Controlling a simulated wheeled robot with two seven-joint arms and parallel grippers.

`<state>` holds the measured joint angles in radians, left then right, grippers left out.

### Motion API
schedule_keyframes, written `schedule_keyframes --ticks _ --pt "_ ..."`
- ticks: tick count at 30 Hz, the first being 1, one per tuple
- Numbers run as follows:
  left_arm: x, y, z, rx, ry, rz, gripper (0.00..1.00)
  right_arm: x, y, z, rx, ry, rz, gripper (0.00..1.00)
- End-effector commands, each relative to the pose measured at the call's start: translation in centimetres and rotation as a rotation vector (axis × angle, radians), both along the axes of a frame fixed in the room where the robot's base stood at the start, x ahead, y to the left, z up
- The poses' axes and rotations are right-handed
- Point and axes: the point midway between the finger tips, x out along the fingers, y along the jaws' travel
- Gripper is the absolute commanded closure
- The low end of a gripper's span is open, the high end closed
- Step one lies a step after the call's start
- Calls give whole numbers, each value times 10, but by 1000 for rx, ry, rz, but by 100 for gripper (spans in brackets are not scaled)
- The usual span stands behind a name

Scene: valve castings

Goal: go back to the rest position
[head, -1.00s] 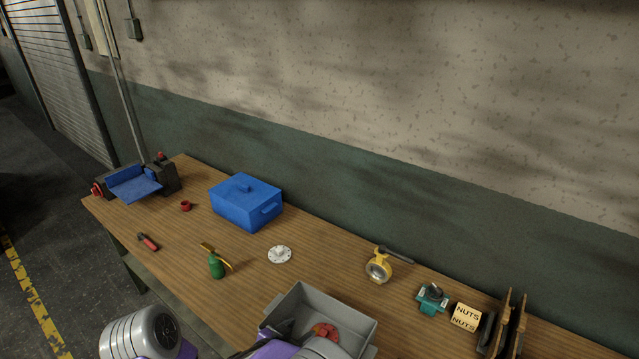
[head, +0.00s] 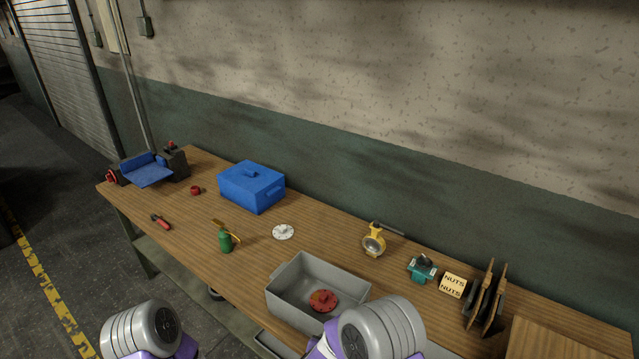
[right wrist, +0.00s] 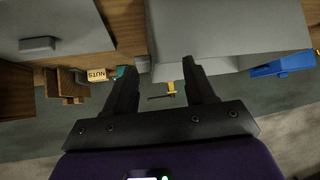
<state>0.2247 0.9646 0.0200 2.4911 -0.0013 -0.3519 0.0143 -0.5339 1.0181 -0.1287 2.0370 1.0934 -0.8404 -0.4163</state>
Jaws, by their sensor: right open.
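My right gripper (right wrist: 160,78) shows in the right wrist view, with its two dark fingers apart and nothing between them. In the head view only rounded grey and purple parts of my arms show at the bottom edge, and the fingers of both grippers are out of sight there. A grey open bin (head: 283,303) stands at the front of the workbench (head: 200,240), with a red round casting (head: 323,300) lying in it. My right arm is in front of the bin's lower right corner.
On the bench are a blue lidded box (head: 251,187), a green-bodied valve (head: 225,241), a white flange (head: 283,232), a yellow-ringed valve (head: 374,241), a teal valve (head: 421,269), a NUTS box (head: 453,285) and upright dark plates (head: 485,296). The wall rises behind.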

Motion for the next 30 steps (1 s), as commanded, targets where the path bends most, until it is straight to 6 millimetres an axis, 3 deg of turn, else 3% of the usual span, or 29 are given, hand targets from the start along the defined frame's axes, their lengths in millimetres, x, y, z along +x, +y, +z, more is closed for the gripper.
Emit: schedule_keyframes --ticks 1,3,6,9,14,19,30 --pt "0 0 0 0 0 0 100 -11 -19 -21 31 63 15 45" --pt "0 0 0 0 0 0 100 -32 -35 -47 94 156 57 45" --pt "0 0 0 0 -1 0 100 -72 -51 -78 199 296 114 45" --pt "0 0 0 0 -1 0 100 -114 -59 -96 298 420 158 45" --pt "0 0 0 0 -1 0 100 -176 -63 -108 436 581 213 45" --pt "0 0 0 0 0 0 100 -235 -62 -106 567 721 261 45" --pt "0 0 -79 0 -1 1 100 -234 -60 -184 563 719 271 45"
